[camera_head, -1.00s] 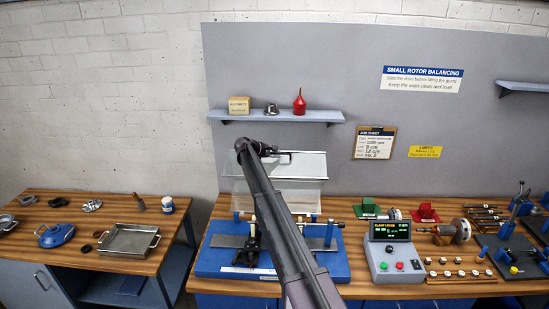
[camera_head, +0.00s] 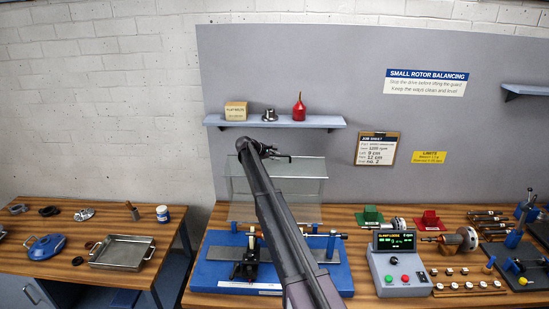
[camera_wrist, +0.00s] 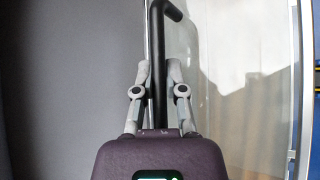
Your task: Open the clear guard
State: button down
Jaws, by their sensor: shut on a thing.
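The clear guard (camera_head: 306,192) is raised over the back of the blue balancing machine base (camera_head: 216,274), with its panels well above the base. The guard's clear panel also shows in the wrist view (camera_wrist: 225,95). The guard's black bar handle (camera_wrist: 158,50) stands between my fingers in the wrist view, its top bent to the right. My gripper (camera_wrist: 158,82) is shut on this handle. In the head view my gripper (camera_head: 284,157) is at the guard's upper edge, and my arm crosses in front of the machine, hiding part of both.
A shelf (camera_head: 225,122) with a box, a metal piece and a red bottle is just above the guard. A control box (camera_head: 398,271) stands right of the machine. A left side bench (camera_head: 75,262) holds a tray and small parts.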

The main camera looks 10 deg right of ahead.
jog(key=shift+w, duration=0.15)
jog(key=c, duration=0.7)
grip_release()
jog(key=shift+s, duration=0.2)
